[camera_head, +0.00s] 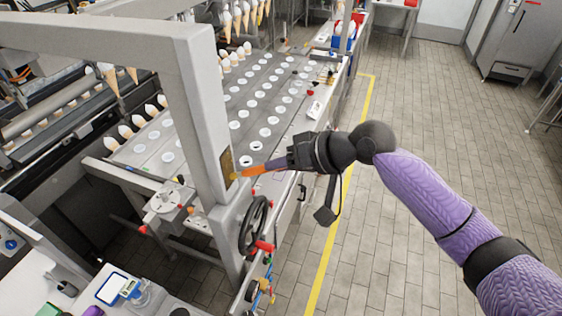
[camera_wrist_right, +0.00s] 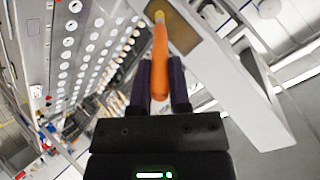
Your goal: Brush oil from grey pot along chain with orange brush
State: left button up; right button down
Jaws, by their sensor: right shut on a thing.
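The orange brush (camera_head: 255,170) is in my right gripper (camera_head: 285,163), which is shut on its handle. In the head view the brush points left, its yellowish tip beside a brownish slot (camera_head: 228,165) in the grey machine post. The right wrist view shows the brush (camera_wrist_right: 160,62) between the fingers (camera_wrist_right: 160,85), its tip close to the slotted post (camera_wrist_right: 215,65). I cannot tell whether the tip touches anything. Chain links cannot be made out in the slot. I cannot clearly identify the grey pot. My left gripper is out of view.
The tall grey frame post (camera_head: 200,110) stands just left of the brush. A black handwheel (camera_head: 253,225) with a red handle is below the gripper. The conveyor with round holes (camera_head: 265,105) and cones lies behind. The tiled floor (camera_head: 430,120) to the right is open.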

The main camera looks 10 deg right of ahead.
jog(key=shift+r, duration=3.3)
jog(key=shift+f+b, duration=1.55)
jog(key=shift+f, duration=3.05)
jog(key=shift+s+d+r+p, duration=0.1)
jog(key=shift+s+d+p, duration=0.05)
jog(key=shift+s+d, duration=0.55)
jog(key=shift+s+d+f+p, duration=0.15)
jog(key=shift+s+d, duration=0.25)
jog(key=shift+d, duration=0.5)
jog(key=shift+s+d+r+p, duration=0.2)
jog(key=shift+s+d, duration=0.35)
jog(key=shift+d, duration=0.25)
jog(key=shift+d, duration=0.1)
jog(key=shift+s+d, duration=0.85)
jog(key=shift+d, duration=0.3)
